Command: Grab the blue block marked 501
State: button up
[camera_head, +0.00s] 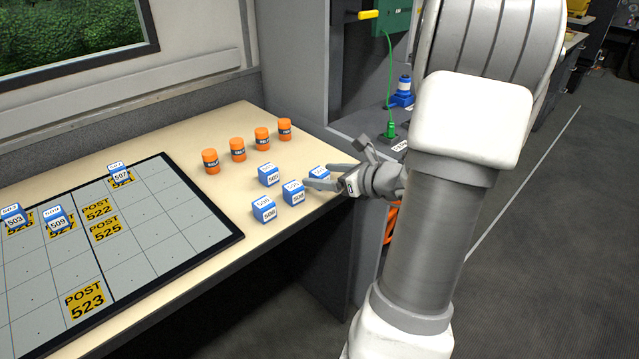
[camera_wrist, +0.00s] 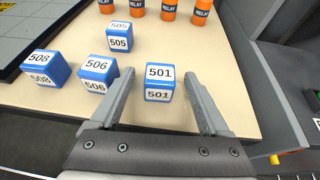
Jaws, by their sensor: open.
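The blue block marked 501 (camera_wrist: 159,83) sits on the beige table, its white labels readable in the wrist view. In the head view the same block (camera_head: 318,173) is partly hidden by my gripper. My gripper (camera_wrist: 158,112) is open, with one finger to each side of block 501 and nothing held. The left finger lies in the gap between block 501 and the block marked 506 (camera_wrist: 97,72). The head view shows my gripper (camera_head: 335,176) low over the table's right edge.
Blocks 505 (camera_wrist: 120,38) and 508 (camera_wrist: 45,69) stand nearby. Several orange relay cylinders (camera_head: 237,149) line the back. A dark-framed grid board (camera_head: 150,262) with blocks 503, 509 and 507 lies to the left. The table's edge is close to my gripper.

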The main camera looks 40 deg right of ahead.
jog(key=shift+x, duration=0.9)
jog(key=shift+c, duration=0.3)
grip_shut()
jog(key=shift+r, duration=0.1)
